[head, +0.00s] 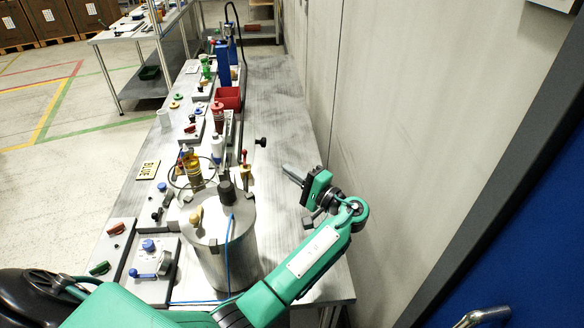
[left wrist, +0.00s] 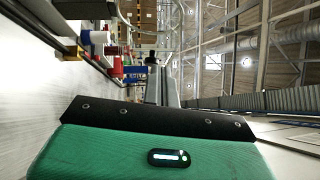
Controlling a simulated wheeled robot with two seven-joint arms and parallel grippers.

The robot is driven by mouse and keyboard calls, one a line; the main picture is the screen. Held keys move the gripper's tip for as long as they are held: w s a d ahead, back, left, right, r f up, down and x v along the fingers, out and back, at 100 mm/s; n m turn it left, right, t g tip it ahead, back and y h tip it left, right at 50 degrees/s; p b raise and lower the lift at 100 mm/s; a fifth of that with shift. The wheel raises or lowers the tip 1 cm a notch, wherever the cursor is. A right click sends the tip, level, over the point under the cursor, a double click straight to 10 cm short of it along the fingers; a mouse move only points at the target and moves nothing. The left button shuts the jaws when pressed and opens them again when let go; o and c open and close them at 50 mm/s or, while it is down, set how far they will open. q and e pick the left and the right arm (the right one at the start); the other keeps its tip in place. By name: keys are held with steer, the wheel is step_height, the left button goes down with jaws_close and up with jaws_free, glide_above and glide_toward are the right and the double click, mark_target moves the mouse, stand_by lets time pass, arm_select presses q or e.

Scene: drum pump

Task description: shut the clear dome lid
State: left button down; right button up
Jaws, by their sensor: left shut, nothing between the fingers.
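My left gripper (head: 286,169) is shut and empty. It hangs over the right part of the bench near the wall, to the right of the steel drum (head: 217,262) and apart from it. I cannot clearly make out the clear dome lid. A thin dark ring surrounds an amber-yellow part (head: 194,172) behind the drum; I cannot tell whether a clear dome belongs to it. My right gripper is not in view.
The metal bench (head: 285,95) runs back along a pale wall (head: 390,90). A blue hose (head: 228,250) hangs down the drum's front. The bench's right strip is mostly clear.

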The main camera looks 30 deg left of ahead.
mark_target(249, 153)
arm_select(q)
steer(key=p+x, duration=0.1)
steer(key=x, duration=0.2)
steer(key=s+p+x, duration=0.1)
steer(key=p+x, duration=0.3)
steer(key=x, duration=0.1)
steer(key=shift+s+a+r, duration=0.25)
steer(key=shift+a+r, duration=0.05)
steer(key=shift+a, duration=0.25)
steer(key=shift+s+a, duration=0.3)
steer(key=shift+a, duration=0.1)
steer(key=shift+a+f+p, duration=0.1)
steer(key=shift+p, duration=0.2)
